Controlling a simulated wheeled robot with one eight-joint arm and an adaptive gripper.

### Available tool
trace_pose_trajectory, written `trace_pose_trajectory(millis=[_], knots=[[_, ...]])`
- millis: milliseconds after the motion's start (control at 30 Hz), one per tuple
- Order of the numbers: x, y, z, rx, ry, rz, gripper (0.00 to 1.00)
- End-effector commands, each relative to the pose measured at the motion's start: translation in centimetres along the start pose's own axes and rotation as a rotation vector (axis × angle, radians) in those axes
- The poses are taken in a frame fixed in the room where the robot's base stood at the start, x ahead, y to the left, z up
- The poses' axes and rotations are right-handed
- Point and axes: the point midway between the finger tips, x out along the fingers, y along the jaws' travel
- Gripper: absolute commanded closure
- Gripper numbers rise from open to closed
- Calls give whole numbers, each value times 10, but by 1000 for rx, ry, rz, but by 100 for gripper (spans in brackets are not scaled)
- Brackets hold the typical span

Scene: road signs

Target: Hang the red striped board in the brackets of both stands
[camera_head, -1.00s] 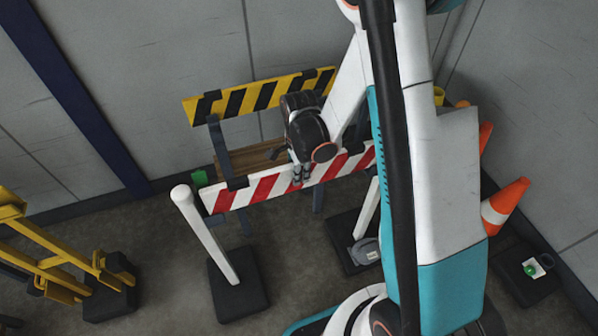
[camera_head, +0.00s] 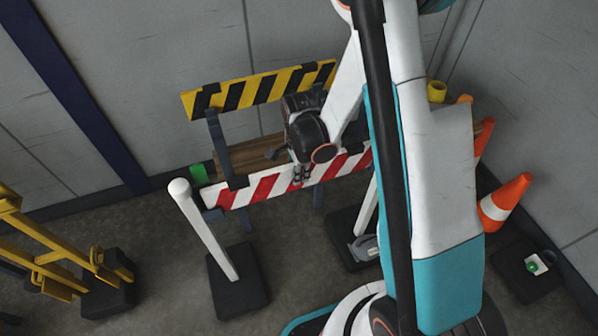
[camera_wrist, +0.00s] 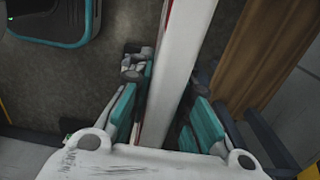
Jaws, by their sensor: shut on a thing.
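The red and white striped board (camera_head: 262,189) spans left to right in front of a dark rack. My gripper (camera_head: 302,174) is shut on it near the middle of its upper edge. In the wrist view the board (camera_wrist: 177,80) runs between the teal finger pads of my gripper (camera_wrist: 160,120). A dark upright hook of the rack (camera_head: 237,183) overlaps the board near its left end; I cannot tell whether they touch. The left stand (camera_head: 212,240) is a white post on a black base. The right stand (camera_head: 367,207) is partly behind my arm. No brackets are clearly visible.
A yellow and black striped board (camera_head: 255,92) hangs on the rack above. A wooden plank (camera_head: 255,155) lies behind. Yellow metal frames (camera_head: 45,250) stand at the left. An orange cone (camera_head: 505,202) is at the right. Floor between the two stands is clear.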

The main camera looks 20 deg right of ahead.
Motion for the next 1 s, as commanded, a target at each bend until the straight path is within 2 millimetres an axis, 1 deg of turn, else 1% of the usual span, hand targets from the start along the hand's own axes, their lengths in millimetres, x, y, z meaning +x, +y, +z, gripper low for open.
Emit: trace_pose_trajectory(millis=[367, 400, 467, 833, 933, 1000], knots=[[3, 0, 0, 0, 0, 0, 100], [3, 0, 0, 0, 0, 0, 73], [3, 0, 0, 0, 0, 0, 59], [2, 0, 0, 0, 0, 0, 59], [-3, 0, 0, 0, 0, 0, 59], [-10, 0, 0, 0, 0, 0, 59]])
